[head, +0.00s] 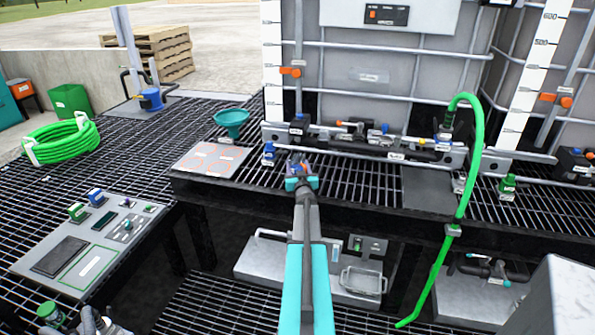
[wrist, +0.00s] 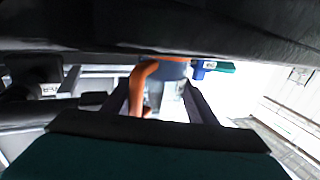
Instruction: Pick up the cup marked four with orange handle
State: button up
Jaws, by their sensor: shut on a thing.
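In the wrist view an orange handle (wrist: 139,88) stands at a pale grey-blue body (wrist: 172,92), likely the cup, between the dark fingers of my gripper (wrist: 160,104). My gripper is shut on it. The number mark cannot be read, and dark parts cover the top of the cup. In the head view my gripper (head: 300,172) is at the front of the raised grating, below the manifold pipes. A small orange and dark patch shows at its tip, too small to make out.
The manifold (head: 396,156) with valves runs close behind my gripper. A blue-topped item (head: 269,153) stands just left. A pale mat with orange rings (head: 210,159) and a teal funnel (head: 231,120) lie further left. A green hose (head: 466,200) hangs at right.

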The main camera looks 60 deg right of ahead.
jog(key=shift+s+a+r, duration=0.1)
jog(key=shift+s+r, duration=0.05)
jog(key=shift+r, duration=0.35)
jog(key=shift+s+a+r, duration=0.1)
jog(key=shift+r, duration=0.4)
jog(key=s+a, duration=0.3)
jog(key=s, duration=0.4)
jog(key=s+a+r, duration=0.1)
jog(key=s+a, duration=0.3)
jog(key=s, duration=0.2)
jog(key=shift+s+r+b, duration=0.2)
jog(key=shift+s+b, duration=0.15)
jog(key=shift+b, duration=0.05)
